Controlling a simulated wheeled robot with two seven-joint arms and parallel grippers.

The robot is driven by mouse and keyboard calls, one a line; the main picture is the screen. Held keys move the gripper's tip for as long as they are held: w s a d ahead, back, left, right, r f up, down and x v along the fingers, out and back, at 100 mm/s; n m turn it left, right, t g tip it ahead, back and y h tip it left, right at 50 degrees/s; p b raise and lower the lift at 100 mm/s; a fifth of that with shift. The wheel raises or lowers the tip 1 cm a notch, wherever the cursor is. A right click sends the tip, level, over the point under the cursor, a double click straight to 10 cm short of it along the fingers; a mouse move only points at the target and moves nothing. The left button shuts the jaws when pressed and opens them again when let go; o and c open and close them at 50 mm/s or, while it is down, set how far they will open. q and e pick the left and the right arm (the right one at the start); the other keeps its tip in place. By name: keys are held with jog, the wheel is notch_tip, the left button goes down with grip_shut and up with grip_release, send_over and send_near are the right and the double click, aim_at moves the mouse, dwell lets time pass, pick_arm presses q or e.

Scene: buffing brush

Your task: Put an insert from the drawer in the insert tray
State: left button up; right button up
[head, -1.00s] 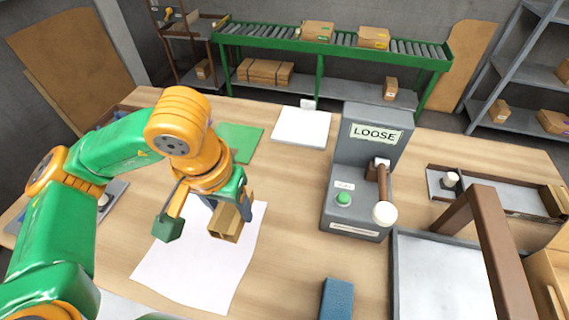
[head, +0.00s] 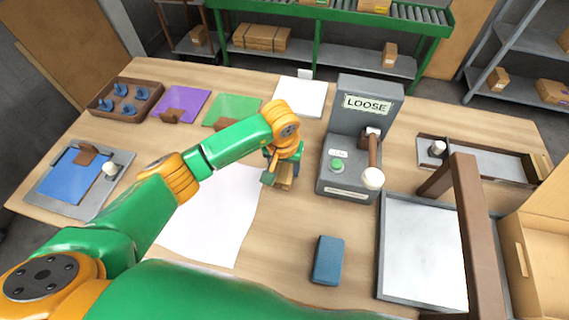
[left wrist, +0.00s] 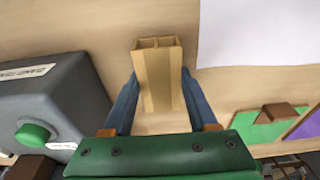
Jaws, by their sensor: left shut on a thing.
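My left gripper (head: 284,170) is shut on a tan, open-ended insert (head: 286,181). In the left wrist view the insert (left wrist: 157,75) sits between the two blue fingers, its divided end pointing away from the gripper. The gripper is above the table, just left of the grey machine. I cannot tell for sure which tray is the insert tray; a grey tray with a pale floor (head: 410,275) stands at the right, and a narrower grey tray (head: 485,160) lies behind it. No drawer can be made out. My right gripper is not in view.
The grey machine (head: 362,105) marked LOOSE has a green button and a lever. A blue block (head: 328,260) lies in front. A brown post (head: 473,225) rises over the pale-floored tray. A cardboard box (head: 540,255) is at far right. A white sheet (head: 215,220) covers the table's middle left.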

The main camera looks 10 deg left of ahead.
pick_arm(q)
jog(key=shift+f, duration=0.2)
jog(key=o, duration=1.3)
jog(key=shift+r, duration=0.1)
